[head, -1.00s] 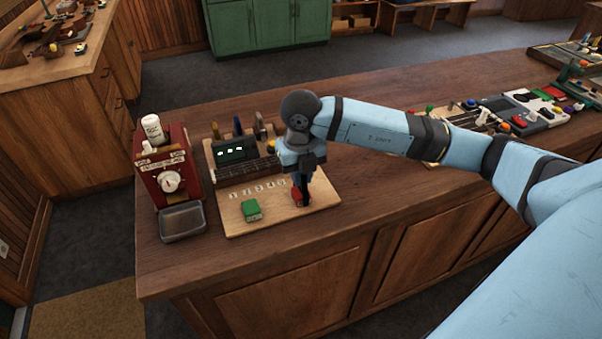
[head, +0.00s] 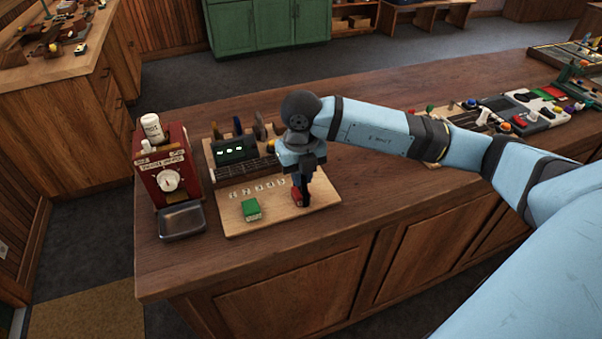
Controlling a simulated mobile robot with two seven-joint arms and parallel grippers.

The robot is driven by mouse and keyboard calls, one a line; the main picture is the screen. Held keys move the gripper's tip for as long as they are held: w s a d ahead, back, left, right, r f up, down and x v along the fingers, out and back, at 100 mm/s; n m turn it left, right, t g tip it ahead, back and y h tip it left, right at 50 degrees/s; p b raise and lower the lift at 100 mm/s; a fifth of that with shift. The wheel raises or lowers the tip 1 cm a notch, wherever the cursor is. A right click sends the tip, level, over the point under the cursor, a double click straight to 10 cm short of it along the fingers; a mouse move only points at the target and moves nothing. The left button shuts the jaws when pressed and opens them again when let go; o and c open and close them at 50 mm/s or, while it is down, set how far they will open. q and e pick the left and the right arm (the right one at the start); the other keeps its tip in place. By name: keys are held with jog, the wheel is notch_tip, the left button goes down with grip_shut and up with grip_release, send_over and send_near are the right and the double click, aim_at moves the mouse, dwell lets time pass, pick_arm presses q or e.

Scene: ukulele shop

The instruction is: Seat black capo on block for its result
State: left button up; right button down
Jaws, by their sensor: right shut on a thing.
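My right gripper (head: 304,192) points down at the right part of a pale wooden board (head: 230,228). It is shut on a dark thing, seemingly the black capo (head: 305,198), which is hard to tell apart from the dark fingers. This dark thing is right beside, and partly in front of, a red block (head: 296,197); whether it touches the block I cannot tell. A green block (head: 251,209) stands on the board further left, with nothing on it. My left gripper is not in view.
A red machine (head: 165,165) with a white dial and a metal tray (head: 182,222) stands left of the board. A dark display (head: 235,150) is behind it. Several coloured small items lie at the counter's far right. The counter front is clear.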

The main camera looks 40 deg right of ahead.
jog(key=shift+f+b, duration=0.35)
jog(key=shift+f, duration=0.15)
jog(key=c, duration=1.4)
grip_release()
jog(key=shift+r, duration=0.1)
jog(key=shift+r+p, duration=3.2)
jog(key=shift+r, duration=2.35)
